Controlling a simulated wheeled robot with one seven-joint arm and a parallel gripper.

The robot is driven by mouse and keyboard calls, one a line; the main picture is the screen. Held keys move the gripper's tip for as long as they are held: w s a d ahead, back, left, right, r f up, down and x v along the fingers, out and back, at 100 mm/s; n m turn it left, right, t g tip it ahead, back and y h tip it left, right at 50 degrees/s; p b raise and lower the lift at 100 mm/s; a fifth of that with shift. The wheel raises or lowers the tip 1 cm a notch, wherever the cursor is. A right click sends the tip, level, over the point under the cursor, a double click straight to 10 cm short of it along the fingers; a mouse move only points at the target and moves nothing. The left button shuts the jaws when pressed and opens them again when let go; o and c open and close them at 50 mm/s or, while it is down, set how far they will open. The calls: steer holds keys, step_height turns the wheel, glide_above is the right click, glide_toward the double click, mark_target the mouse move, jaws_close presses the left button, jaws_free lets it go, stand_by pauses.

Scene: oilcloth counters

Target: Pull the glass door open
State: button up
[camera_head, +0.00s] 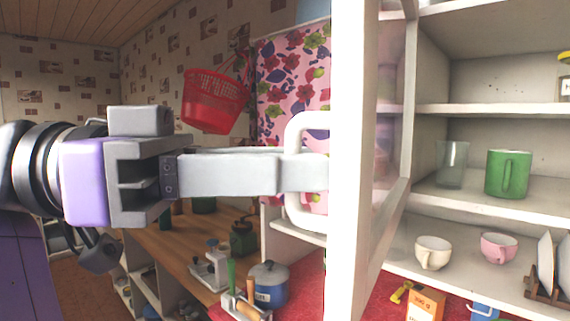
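The glass door (391,130) of the white cabinet stands swung outward, seen nearly edge-on. Its thick white front frame (350,160) runs from the top to the bottom of the view. A white C-shaped handle (296,212) sticks out to the left of that frame. My gripper (308,172) reaches in level from the left, and its long grey finger crosses the middle of the handle bar, with the tip close to the door frame. The second finger is hidden, so whether the fingers press on the bar cannot be seen.
Open shelves (490,190) right of the door hold a green mug (508,174), a clear glass (452,164) and two cups (433,252). Behind my gripper, a red basket (214,100) hangs, and a blue pot (268,284) stands on the red-covered counter.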

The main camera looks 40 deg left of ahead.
steer(key=b+v, duration=0.1)
steer(key=v, duration=0.6)
steer(key=shift+s+a+b, duration=0.2)
steer(key=shift+s+b, duration=0.1)
steer(key=shift+s, duration=0.05)
